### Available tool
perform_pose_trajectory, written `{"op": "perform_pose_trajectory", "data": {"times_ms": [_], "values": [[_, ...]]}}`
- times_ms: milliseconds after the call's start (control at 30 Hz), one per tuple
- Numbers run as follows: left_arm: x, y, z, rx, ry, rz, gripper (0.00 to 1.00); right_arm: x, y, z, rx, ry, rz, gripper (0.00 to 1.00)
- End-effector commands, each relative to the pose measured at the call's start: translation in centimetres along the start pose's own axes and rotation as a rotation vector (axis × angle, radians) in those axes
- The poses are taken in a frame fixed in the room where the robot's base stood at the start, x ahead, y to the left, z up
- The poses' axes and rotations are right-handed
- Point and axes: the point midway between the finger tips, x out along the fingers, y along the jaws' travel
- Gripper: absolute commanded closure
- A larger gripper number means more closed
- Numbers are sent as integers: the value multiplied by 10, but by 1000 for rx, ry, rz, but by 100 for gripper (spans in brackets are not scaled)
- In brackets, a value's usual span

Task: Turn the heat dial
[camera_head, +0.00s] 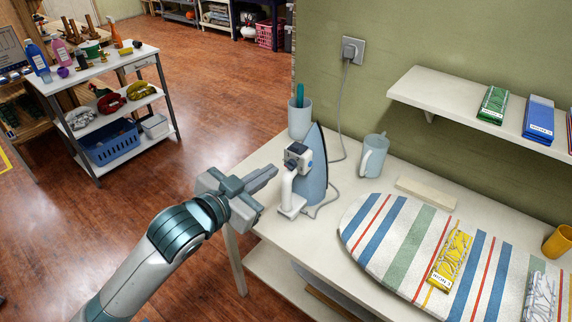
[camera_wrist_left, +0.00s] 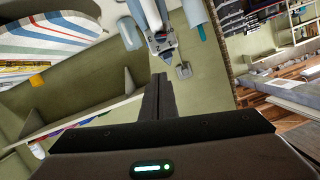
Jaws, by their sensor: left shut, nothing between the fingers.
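In the left wrist view, the shut fingers (camera_wrist_left: 159,80) point at the iron's dial area (camera_wrist_left: 162,42). My right gripper is not in view.
A striped ironing board (camera_head: 395,245) with packets on it lies right of the iron. A mug (camera_head: 373,156) and a cup with a pen (camera_head: 299,122) stand behind. The iron's cord runs to a wall socket (camera_head: 352,49). A shelf (camera_head: 455,105) juts from the wall.

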Motion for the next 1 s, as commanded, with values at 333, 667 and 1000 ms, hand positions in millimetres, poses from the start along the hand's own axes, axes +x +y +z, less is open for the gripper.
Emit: {"op": "perform_pose_trajectory", "data": {"times_ms": [333, 667, 1000], "values": [[7, -1, -1, -2, 1, -2, 100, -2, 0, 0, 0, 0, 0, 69], [48, -2, -2, -3, 0, -2, 100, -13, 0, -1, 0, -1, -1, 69], [103, -2, -3, -1, 1, -3, 100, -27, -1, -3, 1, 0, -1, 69]]}}
